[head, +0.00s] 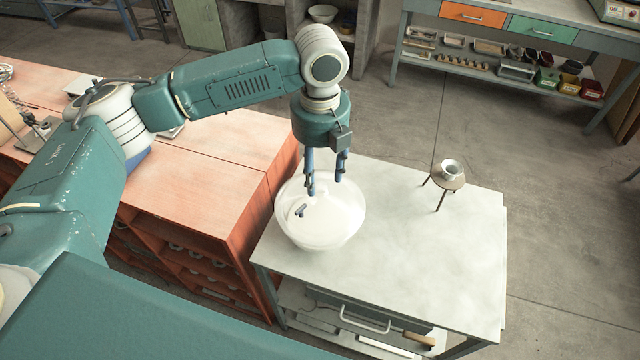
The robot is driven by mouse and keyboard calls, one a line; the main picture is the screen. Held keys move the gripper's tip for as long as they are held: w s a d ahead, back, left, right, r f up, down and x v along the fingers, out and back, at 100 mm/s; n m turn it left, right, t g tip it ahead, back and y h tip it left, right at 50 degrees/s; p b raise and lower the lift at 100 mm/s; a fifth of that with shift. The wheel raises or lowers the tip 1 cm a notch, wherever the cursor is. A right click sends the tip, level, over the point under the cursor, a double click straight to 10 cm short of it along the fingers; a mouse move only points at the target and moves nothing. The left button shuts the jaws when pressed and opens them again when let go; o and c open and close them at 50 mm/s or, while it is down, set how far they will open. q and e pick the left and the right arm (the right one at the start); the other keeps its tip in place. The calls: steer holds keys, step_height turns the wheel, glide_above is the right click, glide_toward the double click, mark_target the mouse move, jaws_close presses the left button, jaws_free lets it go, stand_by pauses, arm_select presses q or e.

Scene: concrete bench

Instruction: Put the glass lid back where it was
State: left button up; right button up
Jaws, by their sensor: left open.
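A round clear glass vessel (345,236) with something white in it stands on the left part of the pale concrete bench top. A small dark knob-like piece (300,210) shows at its left side; the glass lid itself is hard to make out against the vessel, and I cannot tell exactly how it lies. My left gripper (325,188) points down over the vessel's far part, its two dark fingers apart with nothing visible between them. The fingertips overlap the glass in the picture; I cannot tell whether they touch it. My right gripper is not in view.
The bench's middle and front right are bare. A reddish wooden cabinet (190,195) adjoins on the left.

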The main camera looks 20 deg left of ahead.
mark_target(320, 186)
arm_select(q)
step_height(320, 186, up, 9)
steer(key=b, duration=0.1)
steer(key=shift+b, duration=0.4)
steer(key=shift+s+f, duration=0.1)
steer(key=shift+f, duration=0.05)
